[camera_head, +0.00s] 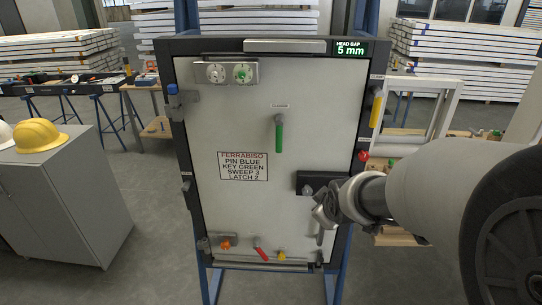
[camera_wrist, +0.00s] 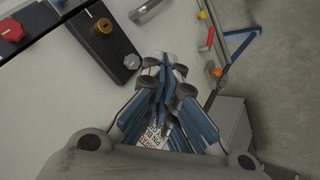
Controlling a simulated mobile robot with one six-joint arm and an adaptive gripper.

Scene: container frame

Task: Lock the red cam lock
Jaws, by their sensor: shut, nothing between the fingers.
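Two red parts show on the upright panel (camera_head: 205,125). A red knob (camera_head: 363,155) sits on its right frame edge; in the wrist view the red knob (camera_wrist: 12,30) is at the upper left. A small red lever (camera_head: 262,253) is tilted on a bracket at the panel's bottom; it also shows in the wrist view (camera_wrist: 211,38). I cannot tell from looks alone which is the cam lock. My gripper (camera_head: 318,215) is shut and empty in front of the panel's lower right, apart from both red parts. Its fingers (camera_wrist: 163,68) meet in the wrist view.
An orange knob (camera_head: 225,242) and a yellow lever (camera_head: 282,255) flank the red lever. A green handle (camera_head: 278,136) hangs mid-panel. A grey cabinet (camera_head: 65,195) stands left.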

